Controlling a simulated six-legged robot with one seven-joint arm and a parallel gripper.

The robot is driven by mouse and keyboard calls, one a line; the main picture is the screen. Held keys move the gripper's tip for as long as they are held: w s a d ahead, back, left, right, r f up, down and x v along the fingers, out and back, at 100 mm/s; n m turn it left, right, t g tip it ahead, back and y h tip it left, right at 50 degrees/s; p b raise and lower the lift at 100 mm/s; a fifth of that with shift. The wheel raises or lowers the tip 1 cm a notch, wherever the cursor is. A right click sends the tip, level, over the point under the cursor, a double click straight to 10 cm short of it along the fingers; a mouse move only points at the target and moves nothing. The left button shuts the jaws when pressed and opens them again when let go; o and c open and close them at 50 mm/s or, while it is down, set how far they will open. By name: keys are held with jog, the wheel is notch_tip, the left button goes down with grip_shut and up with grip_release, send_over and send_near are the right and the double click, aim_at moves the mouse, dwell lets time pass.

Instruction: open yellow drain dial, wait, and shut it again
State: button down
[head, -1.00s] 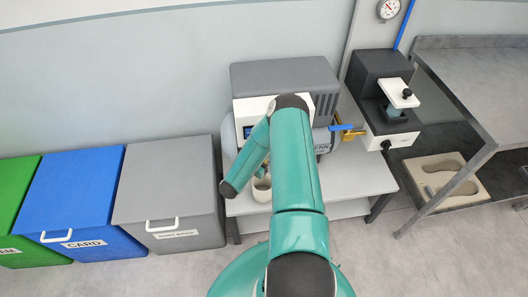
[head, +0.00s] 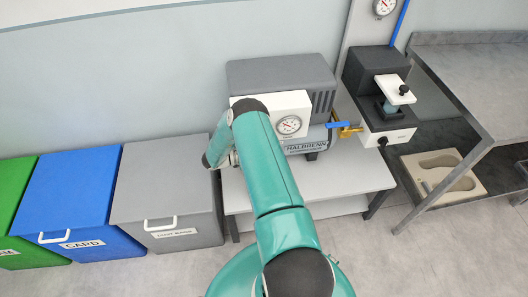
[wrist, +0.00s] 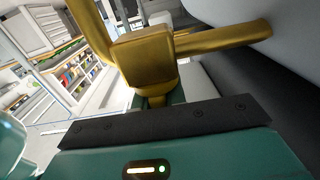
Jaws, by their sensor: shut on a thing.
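The yellow drain dial (wrist: 146,55) fills the upper middle of the wrist view as a brass-yellow block with arms running to the upper left and right. My gripper (wrist: 155,100) is close below it, shut on its lower part. The finger pads are mostly hidden behind the dark bar of the gripper. In the head view, the dial and my gripper are hidden behind my arm, at the left end of the grey compressor (head: 285,72).
The compressor has a white panel with a round gauge (head: 289,125) and stands on a light bench (head: 345,178). A blue-handled brass valve (head: 345,128) is at its right. A grey bin (head: 165,190) and a blue bin (head: 80,195) stand left. A press (head: 380,95) is at the right.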

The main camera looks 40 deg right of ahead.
jog(key=shift+g, duration=0.3)
jog(key=c, duration=1.4)
grip_release()
jog(key=shift+c, duration=0.2)
jog(key=v, duration=1.3)
jog(key=shift+w+a, duration=0.25)
jog(key=shift+r, duration=0.2)
